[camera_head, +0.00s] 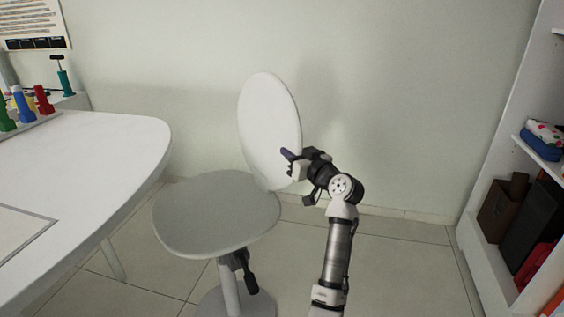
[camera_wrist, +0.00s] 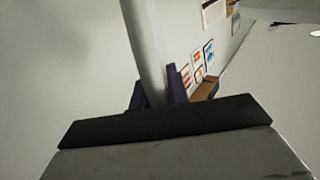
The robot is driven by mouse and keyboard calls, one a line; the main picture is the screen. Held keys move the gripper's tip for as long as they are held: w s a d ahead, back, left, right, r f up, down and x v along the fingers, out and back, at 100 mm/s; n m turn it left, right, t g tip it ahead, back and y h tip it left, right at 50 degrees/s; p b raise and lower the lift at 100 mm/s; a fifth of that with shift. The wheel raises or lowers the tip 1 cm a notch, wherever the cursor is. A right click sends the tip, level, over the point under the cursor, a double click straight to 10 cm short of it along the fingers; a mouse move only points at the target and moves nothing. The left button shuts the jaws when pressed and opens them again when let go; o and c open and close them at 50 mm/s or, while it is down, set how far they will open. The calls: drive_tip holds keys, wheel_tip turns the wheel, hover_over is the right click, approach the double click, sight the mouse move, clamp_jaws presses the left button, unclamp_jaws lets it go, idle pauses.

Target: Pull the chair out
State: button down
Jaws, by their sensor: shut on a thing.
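The chair has a round grey-white seat (camera_head: 215,213) and an upright oval white backrest (camera_head: 268,125). It stands on a post with a round base, to the right of the white table. My gripper (camera_head: 289,160) is at the lower right edge of the backrest, shut on that edge. In the wrist view the backrest edge (camera_wrist: 146,50) runs down between the two dark purple fingers of my gripper (camera_wrist: 155,95). The far finger is mostly hidden behind the backrest in the head view.
The white table (camera_head: 110,150) with a rounded corner fills the left, close to the seat. A white shelf unit (camera_head: 490,235) with boxes stands at the right. The wall is just behind the chair. Tiled floor (camera_head: 400,265) is open between chair and shelf.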

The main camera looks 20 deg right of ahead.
drive_tip(key=shift+d, duration=0.2)
drive_tip(key=c, duration=1.4)
unclamp_jaws()
drive_tip(key=shift+d, duration=0.15)
drive_tip(key=shift+o, duration=0.2)
drive_tip(key=b+v, duration=0.1)
drive_tip(key=v, duration=1.2)
drive_tip(key=shift+s, duration=0.4)
